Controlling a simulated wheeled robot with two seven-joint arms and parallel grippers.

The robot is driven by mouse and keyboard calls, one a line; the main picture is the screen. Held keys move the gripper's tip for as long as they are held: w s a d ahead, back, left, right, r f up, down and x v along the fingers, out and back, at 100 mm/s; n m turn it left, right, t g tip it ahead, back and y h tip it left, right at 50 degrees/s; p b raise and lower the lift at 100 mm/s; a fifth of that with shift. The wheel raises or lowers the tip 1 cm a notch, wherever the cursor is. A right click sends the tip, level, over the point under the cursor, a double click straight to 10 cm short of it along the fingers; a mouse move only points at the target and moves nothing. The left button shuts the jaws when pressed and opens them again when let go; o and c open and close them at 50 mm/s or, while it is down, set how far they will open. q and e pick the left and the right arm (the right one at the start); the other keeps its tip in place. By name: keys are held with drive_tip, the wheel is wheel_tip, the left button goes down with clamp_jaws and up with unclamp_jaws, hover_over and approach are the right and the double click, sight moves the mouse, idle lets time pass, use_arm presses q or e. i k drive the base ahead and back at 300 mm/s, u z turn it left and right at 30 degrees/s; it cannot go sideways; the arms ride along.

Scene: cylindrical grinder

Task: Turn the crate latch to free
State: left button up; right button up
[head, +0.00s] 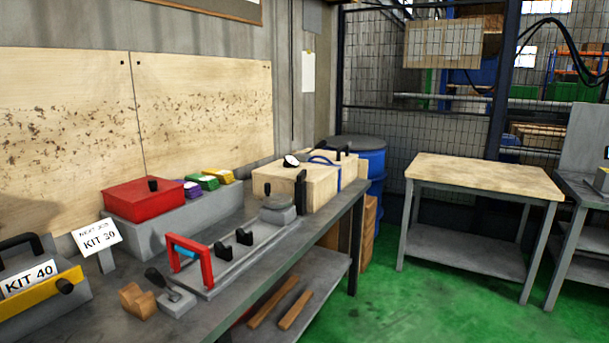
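A light wooden crate (318,185) stands on the far end of the grey workbench. A round black-and-white piece (291,161) sits on its top left edge. A dark upright piece (300,192) stands at its front face, and a blue strap or handle (325,160) lies over its top. A black handle-like piece (342,152) shows at the back right. I cannot tell for certain which of these dark pieces is the latch or how it is turned. The crate lid looks closed. Neither of my grippers is in the view.
On the workbench (245,275) are a red box (145,199), a grey fixture with a red handle (205,262), a KIT 40 case (35,280) and a KIT 39 sign (98,236). A blue drum (360,150) stands behind the crate. Green floor at right is open before a wood-topped table (480,175).

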sight(299, 177)
drive_tip(key=z, duration=0.55)
drive_tip(key=k, duration=0.65)
drive_tip(key=z, duration=0.6)
drive_tip(key=i, duration=1.55)
drive_tip(key=u, duration=0.6)
drive_tip(key=i, duration=1.55)
drive_tip(key=u, duration=1.9)
drive_tip(key=i, duration=0.65)
drive_tip(key=u, duration=0.5)
